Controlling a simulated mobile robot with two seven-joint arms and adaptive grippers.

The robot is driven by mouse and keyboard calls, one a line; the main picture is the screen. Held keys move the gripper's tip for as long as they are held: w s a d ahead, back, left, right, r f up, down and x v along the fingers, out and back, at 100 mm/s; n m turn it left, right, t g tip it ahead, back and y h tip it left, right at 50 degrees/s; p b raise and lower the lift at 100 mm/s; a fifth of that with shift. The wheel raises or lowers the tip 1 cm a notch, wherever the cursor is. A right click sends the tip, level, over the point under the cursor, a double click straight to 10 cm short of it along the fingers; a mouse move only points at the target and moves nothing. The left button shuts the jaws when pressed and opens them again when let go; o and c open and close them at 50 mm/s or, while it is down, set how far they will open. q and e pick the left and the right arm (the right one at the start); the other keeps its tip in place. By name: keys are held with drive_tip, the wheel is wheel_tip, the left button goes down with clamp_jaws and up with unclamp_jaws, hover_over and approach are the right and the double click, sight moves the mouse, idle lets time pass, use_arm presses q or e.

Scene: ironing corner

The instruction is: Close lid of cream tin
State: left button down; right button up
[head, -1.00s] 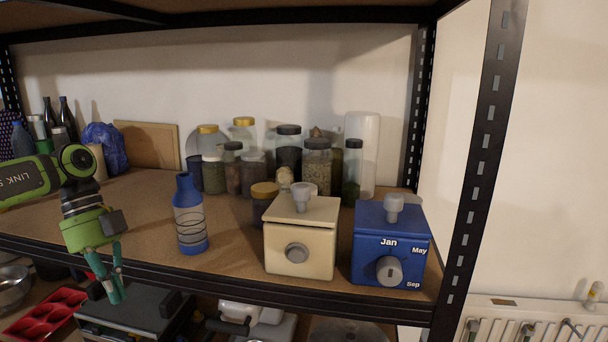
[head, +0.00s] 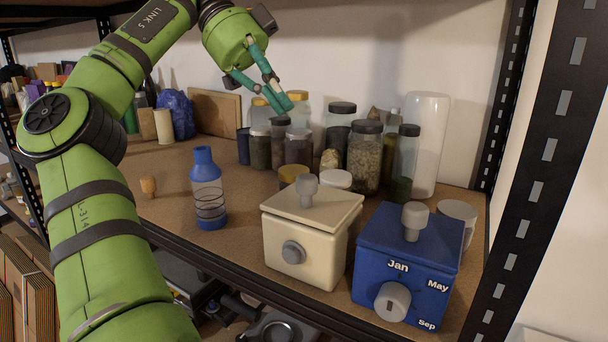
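The cream tin (head: 299,248) stands near the shelf's front edge, with a round grey knob on its front. Its flat cream lid (head: 325,212) with a grey top knob (head: 305,187) lies over the top; I cannot tell whether it sits fully down. My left gripper (head: 284,105) is above and behind the tin, in front of the jars in the picture, pointing down to the right. Its teal fingers meet at the tips with nothing between them. It does not touch the tin. My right gripper is out of view.
A blue tin (head: 405,262) with month labels stands close on the right of the cream tin. A blue bottle (head: 207,190) stands to its left. Several jars (head: 365,160) are behind. A black upright post (head: 545,180) bounds the shelf's right side.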

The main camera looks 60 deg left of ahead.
sight(301, 177)
use_arm(q)
drive_tip(key=b+x, duration=0.1)
drive_tip(key=x, duration=0.4)
drive_tip(key=shift+r+b, duration=0.1)
drive_tip(key=shift+b, duration=0.3)
drive_tip(key=f, duration=0.1)
drive_tip(key=f+b, duration=0.1)
drive_tip(key=f, duration=0.1)
drive_tip(key=shift+d+f, duration=0.1)
drive_tip(key=shift+d, duration=0.25)
drive_tip(key=shift+w+f, duration=0.15)
drive_tip(key=shift+f, duration=0.55)
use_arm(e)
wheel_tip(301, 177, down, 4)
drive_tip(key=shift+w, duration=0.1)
